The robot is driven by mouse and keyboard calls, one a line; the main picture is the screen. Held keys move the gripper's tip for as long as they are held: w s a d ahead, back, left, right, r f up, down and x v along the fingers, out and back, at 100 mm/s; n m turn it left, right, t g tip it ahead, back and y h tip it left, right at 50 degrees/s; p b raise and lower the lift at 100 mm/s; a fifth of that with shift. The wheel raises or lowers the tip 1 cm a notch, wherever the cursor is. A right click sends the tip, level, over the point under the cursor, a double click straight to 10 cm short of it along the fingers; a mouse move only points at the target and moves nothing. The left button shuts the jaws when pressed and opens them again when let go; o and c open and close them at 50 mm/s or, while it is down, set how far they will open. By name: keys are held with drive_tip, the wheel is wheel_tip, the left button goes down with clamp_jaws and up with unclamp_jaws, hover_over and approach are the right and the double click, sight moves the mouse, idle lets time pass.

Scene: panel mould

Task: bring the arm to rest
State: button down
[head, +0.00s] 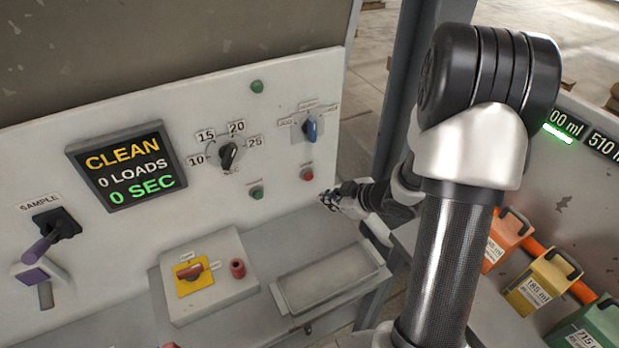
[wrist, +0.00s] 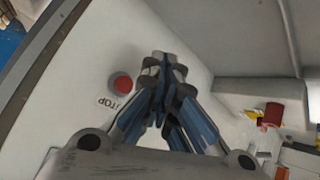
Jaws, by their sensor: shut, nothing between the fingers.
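My gripper (head: 330,199) is in front of the white control panel (head: 285,95), at the right, just below and right of a red button (head: 307,174). In the wrist view my gripper (wrist: 162,62) has its fingers together with nothing between them. The red button (wrist: 122,83), marked STOP, is to the left of the fingertips and appears apart from them. My arm crosses the right half of the head view and hides part of the bench behind it.
A screen (head: 120,172) reads CLEAN, 0 LOADS, 0 SEC. A dial (head: 229,154) and a blue selector (head: 311,128) are on the panel. A box with a red switch (head: 190,271) and an empty tray (head: 330,280) are below. Orange (head: 507,238), yellow (head: 543,283) and green containers stand right.

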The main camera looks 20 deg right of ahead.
idle(0.3)
drive_tip(key=s+r+m+g+h, duration=0.1)
drive_tip(key=s+r+m+h, duration=0.15)
drive_tip(key=r, duration=0.65)
drive_tip(key=s+r+m+h, duration=0.2)
drive_tip(key=r+h, duration=0.2)
drive_tip(key=r, duration=0.4)
drive_tip(key=s+a+r+m+g+y, duration=0.1)
drive_tip(key=s+a, duration=0.6)
drive_tip(key=s, duration=0.2)
drive_tip(key=s+a+r+m+g+y, duration=0.2)
drive_tip(key=s+a, duration=0.6)
drive_tip(key=s, duration=0.2)
drive_tip(key=shift+a+r, duration=0.15)
drive_tip(key=shift+r, duration=0.15)
